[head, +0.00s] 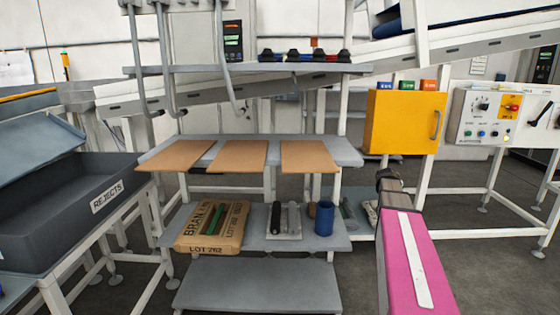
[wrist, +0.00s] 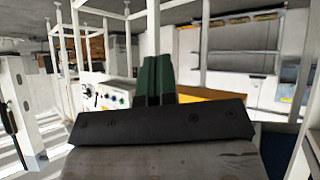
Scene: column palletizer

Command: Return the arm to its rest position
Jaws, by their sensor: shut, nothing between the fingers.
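My arm comes into the head view from the lower right, with a pink link and a dark end part pointing away, in front of the rack and below the yellow box. My gripper (wrist: 156,60) shows in the wrist view as two dark green fingers side by side, shut with nothing between them. In the wrist view the fingers point at open space in front of blurred panels and white frames. In the head view the fingers cannot be made out. The gripper touches nothing that I can see.
A grey rack (head: 350,152) holds brown cardboard sheets (head: 238,156); a sack (head: 212,227) and a blue cup (head: 324,219) stand below. A yellow box (head: 403,122) and a control panel (head: 484,117) are on the right. The rejects bin (head: 60,225) is on the left.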

